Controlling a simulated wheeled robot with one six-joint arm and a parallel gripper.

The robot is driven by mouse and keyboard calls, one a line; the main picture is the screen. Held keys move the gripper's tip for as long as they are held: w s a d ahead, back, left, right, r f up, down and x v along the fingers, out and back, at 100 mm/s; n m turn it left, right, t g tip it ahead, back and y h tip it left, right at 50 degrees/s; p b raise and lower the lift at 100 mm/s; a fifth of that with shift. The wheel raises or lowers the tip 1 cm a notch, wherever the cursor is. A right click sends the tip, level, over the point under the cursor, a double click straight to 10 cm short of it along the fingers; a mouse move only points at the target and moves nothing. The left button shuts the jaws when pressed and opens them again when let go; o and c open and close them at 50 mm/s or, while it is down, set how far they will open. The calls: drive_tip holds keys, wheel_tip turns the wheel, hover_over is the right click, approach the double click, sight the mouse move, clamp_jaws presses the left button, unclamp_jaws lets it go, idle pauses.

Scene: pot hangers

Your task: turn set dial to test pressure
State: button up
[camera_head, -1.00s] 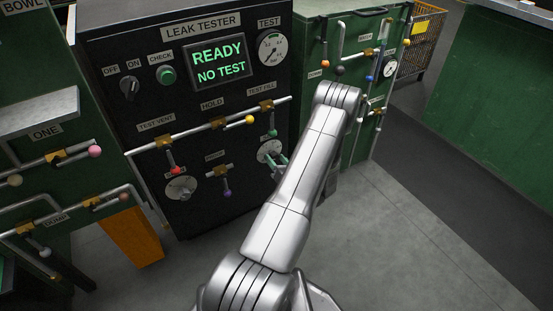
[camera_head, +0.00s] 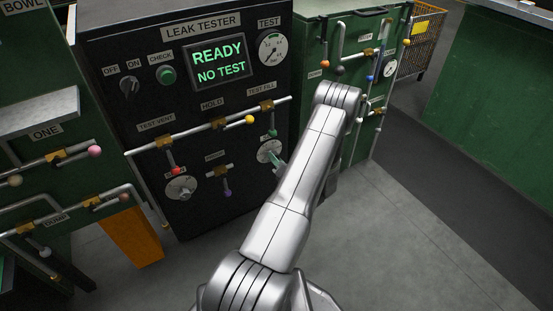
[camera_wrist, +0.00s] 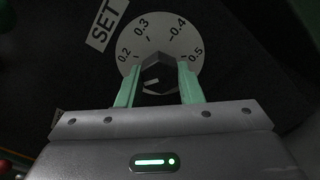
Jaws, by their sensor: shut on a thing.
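The set dial (camera_wrist: 160,38) is a pale round plate marked 0.2, 0.3, 0.4 and 0.5, beside a SET label (camera_wrist: 107,25). Its dark faceted knob (camera_wrist: 157,72) sits at the middle. My gripper (camera_wrist: 159,76) has its green fingers on both sides of the knob, shut on it. A short light mark on the knob points left, below the 0.2. The lower part of the plate is hidden. In the head view the dial (camera_head: 268,149) is on the black leak tester panel, with my fingers (camera_head: 275,160) at it and my arm hiding the area to its right.
The tester screen (camera_head: 219,60) reads READY NO TEST. The test gauge (camera_head: 272,49) is at upper right. Valve levers line a pipe (camera_head: 195,130) just above the dial, with another round dial (camera_head: 180,188) to the left.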

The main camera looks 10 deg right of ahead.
drive_tip(key=m, duration=1.7)
drive_tip(key=o, duration=1.2)
drive_tip(key=n, duration=1.2)
